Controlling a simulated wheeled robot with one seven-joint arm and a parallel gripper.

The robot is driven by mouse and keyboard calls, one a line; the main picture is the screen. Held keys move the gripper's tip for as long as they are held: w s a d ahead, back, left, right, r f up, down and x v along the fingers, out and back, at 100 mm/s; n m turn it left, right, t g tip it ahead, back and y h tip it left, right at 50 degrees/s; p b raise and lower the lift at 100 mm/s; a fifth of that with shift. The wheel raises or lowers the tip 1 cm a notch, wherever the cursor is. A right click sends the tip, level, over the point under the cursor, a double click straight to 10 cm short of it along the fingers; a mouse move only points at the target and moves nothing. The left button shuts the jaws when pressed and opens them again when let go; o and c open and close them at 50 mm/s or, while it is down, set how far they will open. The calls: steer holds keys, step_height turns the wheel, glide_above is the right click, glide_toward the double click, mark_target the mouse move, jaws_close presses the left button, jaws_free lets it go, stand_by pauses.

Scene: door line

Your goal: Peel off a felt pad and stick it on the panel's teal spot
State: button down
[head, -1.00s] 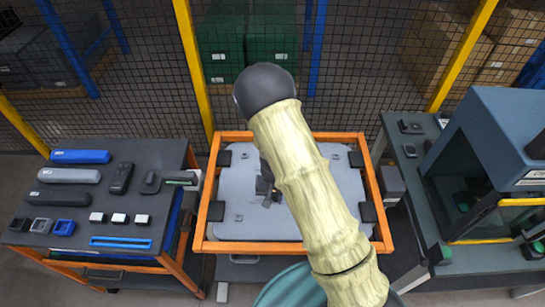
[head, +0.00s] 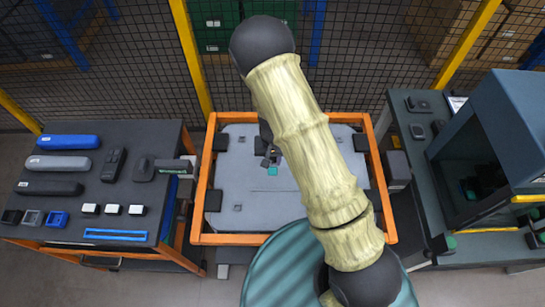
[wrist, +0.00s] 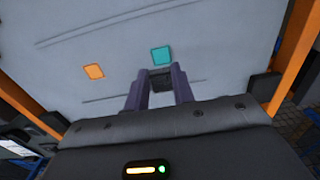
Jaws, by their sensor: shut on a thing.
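The grey panel (head: 235,200) lies in an orange frame in the middle of the head view. Its teal spot (head: 272,171) shows just below my gripper (head: 267,158), and in the wrist view the spot (wrist: 161,55) lies just beyond the fingertips. My gripper (wrist: 160,88) is shut on a small dark square, which looks like the felt pad (wrist: 161,80). The wrist view shows the pad close to the teal spot but not covering it. I cannot tell the height of the pad above the panel.
An orange spot (wrist: 93,71) is on the panel, left of the teal one. The orange frame (head: 199,200) borders the panel. A dark table (head: 130,133) with several cases and small parts stands at left. A teal-grey booth (head: 490,130) stands at right. Mesh fencing is behind.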

mark_target(273, 174)
steer(key=shift+w+f+b, duration=0.1)
steer(key=shift+f+b, duration=1.45)
steer(key=shift+f, duration=0.35)
steer(key=shift+f+b, duration=0.85)
steer(key=shift+f, duration=0.2)
steer(key=shift+f+b, duration=0.55)
steer(key=shift+f, duration=0.05)
stand_by(0.5)
steer(key=c, duration=1.1)
jaws_free()
steer(key=shift+r, duration=0.15)
step_height(273, 174, up, 17)
steer(key=b, duration=0.1)
steer(key=shift+b, duration=0.4)
